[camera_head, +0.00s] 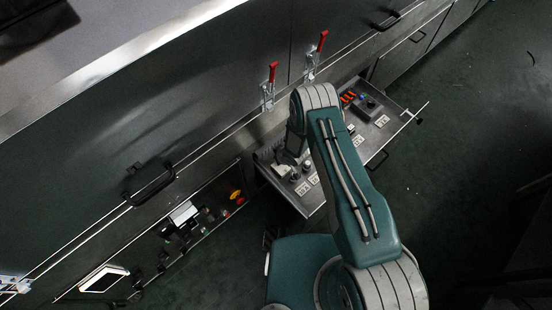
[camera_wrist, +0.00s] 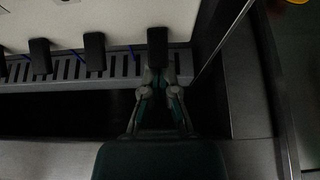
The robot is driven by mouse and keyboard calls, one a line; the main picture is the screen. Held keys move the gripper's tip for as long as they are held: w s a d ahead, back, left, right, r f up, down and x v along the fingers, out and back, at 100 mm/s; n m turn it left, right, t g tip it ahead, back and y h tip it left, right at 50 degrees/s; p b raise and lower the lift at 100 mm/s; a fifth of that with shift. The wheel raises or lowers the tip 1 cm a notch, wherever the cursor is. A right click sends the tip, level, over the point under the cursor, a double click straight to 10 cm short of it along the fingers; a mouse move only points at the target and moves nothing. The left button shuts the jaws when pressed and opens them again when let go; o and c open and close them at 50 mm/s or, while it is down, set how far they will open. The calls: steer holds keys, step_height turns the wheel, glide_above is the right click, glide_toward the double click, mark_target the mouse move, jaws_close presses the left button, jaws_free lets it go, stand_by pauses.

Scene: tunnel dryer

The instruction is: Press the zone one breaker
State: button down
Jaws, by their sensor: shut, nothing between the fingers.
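No readable label shows which is zone one. My gripper (camera_wrist: 158,76) is shut and empty. Its fingertips are at the lower end of the right switch; I cannot tell whether they touch it. In the head view, my arm reaches over an open drawer (camera_head: 311,203) and hides part of it, and the breakers cannot be made out there.
A grey slotted duct (camera_wrist: 120,68) runs below the switches, with blue wires nearby. A dark metal wall stands close on the right. In the head view, red-handled clamps (camera_head: 272,73) rise behind the drawer, and a control panel (camera_head: 185,214) with buttons lies to the left.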

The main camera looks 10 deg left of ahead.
steer(key=shift+s+d, duration=0.3)
steer(key=shift+s+d+t+y, duration=0.25)
steer(key=shift+t+y, duration=0.25)
steer(key=shift+y, duration=0.05)
steer(key=shift+s+d+t+y, duration=0.2)
steer(key=shift+t+y, duration=0.3)
steer(key=shift+y, duration=0.05)
steer(key=shift+w+a+r, duration=0.1)
steer(key=shift+r, duration=0.1)
steer(key=shift+r, duration=0.8)
steer(key=v, duration=1.2)
steer(key=shift+f, duration=0.15)
